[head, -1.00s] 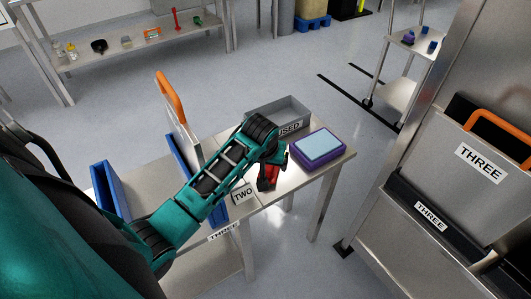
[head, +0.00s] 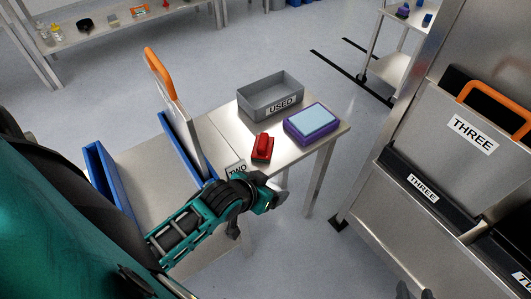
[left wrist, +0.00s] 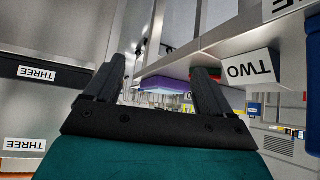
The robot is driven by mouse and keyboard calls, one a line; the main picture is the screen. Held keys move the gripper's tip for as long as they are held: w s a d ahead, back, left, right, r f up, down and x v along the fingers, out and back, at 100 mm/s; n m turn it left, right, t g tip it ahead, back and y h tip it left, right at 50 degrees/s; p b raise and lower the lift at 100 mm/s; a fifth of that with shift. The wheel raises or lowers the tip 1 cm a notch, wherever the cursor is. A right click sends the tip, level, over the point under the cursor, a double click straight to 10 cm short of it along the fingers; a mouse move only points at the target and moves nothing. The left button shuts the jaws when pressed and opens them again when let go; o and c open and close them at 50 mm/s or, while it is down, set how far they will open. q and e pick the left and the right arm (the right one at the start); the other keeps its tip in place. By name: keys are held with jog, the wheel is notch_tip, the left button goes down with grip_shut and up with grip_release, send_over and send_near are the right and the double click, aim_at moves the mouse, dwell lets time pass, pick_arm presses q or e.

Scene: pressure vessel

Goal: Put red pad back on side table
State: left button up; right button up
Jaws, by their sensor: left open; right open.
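The red pad (head: 263,148), a red block with a raised handle, rests on the side table (head: 222,122), in front of the grey bin. My left gripper (head: 270,199) is open and empty, below the table's front edge near the TWO label, apart from the pad. In the left wrist view its two fingers (left wrist: 160,80) are spread with nothing between them. A sliver of red (left wrist: 205,73) shows behind one finger there. Two dark fingertips of my right gripper (head: 414,293) just show at the bottom edge of the head view, apart and empty.
A grey bin marked USED (head: 282,103) and a purple tub with a light blue top (head: 312,123) stand on the table. A panel with an orange handle (head: 170,90) stands upright left of them. The steel vessel with THREE labels (head: 473,134) is at right.

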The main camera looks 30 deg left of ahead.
pick_arm(q)
jog(key=s+d+m+t+h, duration=0.1)
jog(key=s+d, duration=0.2)
jog(key=s, duration=0.2)
jog(key=shift+s+d+m+t, duration=0.15)
jog(key=shift+s+m+t, duration=0.1)
jog(key=shift+m+t, duration=0.15)
jog(key=shift+f, duration=0.1)
